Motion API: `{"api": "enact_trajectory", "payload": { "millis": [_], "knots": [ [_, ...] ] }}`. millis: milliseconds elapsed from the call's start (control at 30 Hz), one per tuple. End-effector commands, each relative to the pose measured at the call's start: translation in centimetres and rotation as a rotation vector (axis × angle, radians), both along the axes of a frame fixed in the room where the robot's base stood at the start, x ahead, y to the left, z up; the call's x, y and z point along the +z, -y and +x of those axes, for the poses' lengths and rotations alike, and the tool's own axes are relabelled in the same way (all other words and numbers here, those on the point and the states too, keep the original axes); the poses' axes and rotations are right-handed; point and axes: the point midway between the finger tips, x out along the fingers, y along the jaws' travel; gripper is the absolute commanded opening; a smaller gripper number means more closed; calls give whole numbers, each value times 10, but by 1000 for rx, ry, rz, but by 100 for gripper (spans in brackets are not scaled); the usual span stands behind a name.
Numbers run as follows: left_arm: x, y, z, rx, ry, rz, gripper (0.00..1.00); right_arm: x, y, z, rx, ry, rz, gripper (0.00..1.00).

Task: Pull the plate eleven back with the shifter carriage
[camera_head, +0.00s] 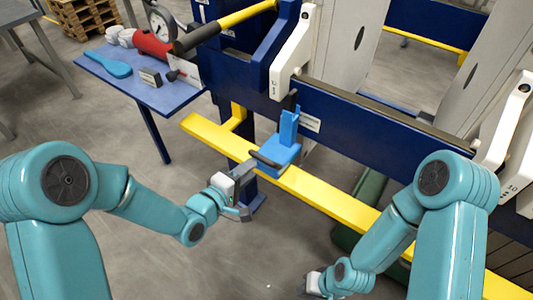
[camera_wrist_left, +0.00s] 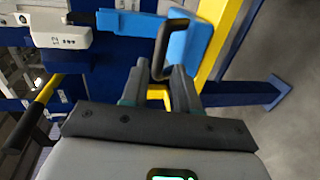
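The blue shifter carriage (camera_head: 283,150) sits on the yellow bar along the press side, with an upright blue arm reaching toward the rail. Its black handle (camera_head: 265,158) sticks out toward my left gripper (camera_head: 247,168). In the left wrist view, the open fingers of my left gripper (camera_wrist_left: 162,82) point at the handle (camera_wrist_left: 163,45). The handle's near end lies between the fingertips, with a gap showing; contact is unclear. A plate with a white handle (camera_head: 293,52) stands behind the carriage; its number is too small to read surely. My right gripper (camera_head: 312,285) is low, away from the press; its fingers are unclear.
Another white plate handle (camera_head: 507,125), marked 10, is at the right. The dark blue rail (camera_head: 370,120) and yellow bar (camera_head: 335,203) run along the press. A blue side table (camera_head: 165,95) with a gauge, red cylinder and blue paddle stands at upper left. Open floor lies in front.

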Motion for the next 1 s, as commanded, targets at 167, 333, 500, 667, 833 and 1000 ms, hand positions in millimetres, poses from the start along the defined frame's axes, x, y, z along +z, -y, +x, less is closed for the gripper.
{"api": "enact_trajectory", "payload": {
  "millis": [167, 333, 500, 667, 833, 1000],
  "knots": [
    [-8, 27, 34, 0, 1, -1, 29, 5, 0, 0, 0, 0, 0, 29],
    [-14, 44, 57, 2, 0, 0, 29, 8, 0, 0, 0, 0, 0, 29],
    [-18, 52, 68, 3, -1, -1, 29, 9, 0, 0, 0, 0, 0, 29],
    [-18, 53, 70, 4, -1, 0, 29, 9, 0, 0, 0, 0, 0, 29],
    [-18, 53, 70, 4, -1, 0, 20, 9, 0, 0, 0, 0, 0, 29],
    [-18, 53, 70, 4, -1, -1, 0, 9, 0, 0, 0, 0, 0, 29]
  ]
}}
